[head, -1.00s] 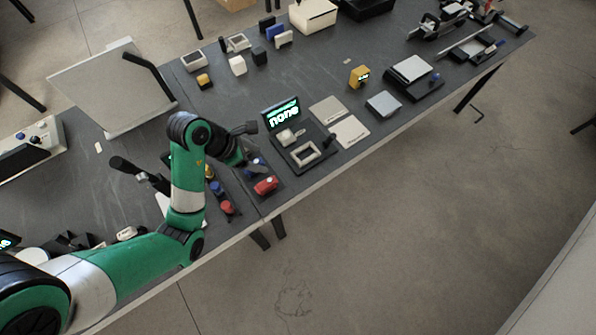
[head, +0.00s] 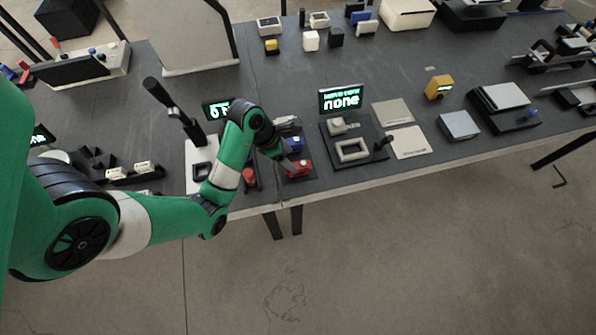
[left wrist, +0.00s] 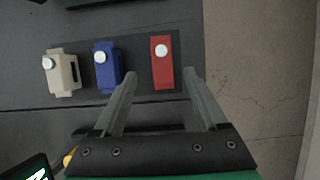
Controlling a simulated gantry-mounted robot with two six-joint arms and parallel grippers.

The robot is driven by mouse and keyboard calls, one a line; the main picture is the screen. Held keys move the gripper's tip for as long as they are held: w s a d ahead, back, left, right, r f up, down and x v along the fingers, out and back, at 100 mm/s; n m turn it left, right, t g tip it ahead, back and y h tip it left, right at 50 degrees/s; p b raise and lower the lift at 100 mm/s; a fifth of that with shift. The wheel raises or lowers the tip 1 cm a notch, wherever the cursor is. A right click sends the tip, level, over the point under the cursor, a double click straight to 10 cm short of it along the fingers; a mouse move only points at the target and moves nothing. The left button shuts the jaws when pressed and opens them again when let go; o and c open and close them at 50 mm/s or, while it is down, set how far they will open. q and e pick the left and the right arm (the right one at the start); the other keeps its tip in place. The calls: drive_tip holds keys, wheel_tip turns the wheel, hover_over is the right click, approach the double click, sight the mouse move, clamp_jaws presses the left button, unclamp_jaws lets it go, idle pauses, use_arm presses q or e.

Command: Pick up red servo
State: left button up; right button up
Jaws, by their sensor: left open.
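The red servo (head: 298,170) lies on a dark tray near the table's front edge, right of my left arm's end. It also shows in the left wrist view (left wrist: 162,64), upright in the picture with a white round horn on top. My left gripper (head: 287,162) is over the tray, close to the red servo. In the wrist view my left gripper (left wrist: 159,77) is open, and the servo's near end shows between the fingertips. Whether the fingers touch it, I cannot tell. My right gripper is out of view.
A blue servo (left wrist: 108,68) and a beige servo (left wrist: 62,72) lie in the same row to the left. A red knob-like item (head: 250,178) stands left of the tray. A fixture with a screen (head: 340,100) stands to the right.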

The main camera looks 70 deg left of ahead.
sight(297, 166)
use_arm(q)
drive_tip(key=shift+w+f, duration=0.2)
drive_tip(key=shift+f, duration=0.15)
drive_tip(key=b+x, duration=0.1)
drive_tip(key=x, duration=0.1)
drive_tip(key=b+x, duration=0.2)
drive_tip(key=x, duration=0.1)
drive_tip(key=shift+s+d+f, duration=0.2)
drive_tip(key=shift+r, duration=0.1)
clamp_jaws()
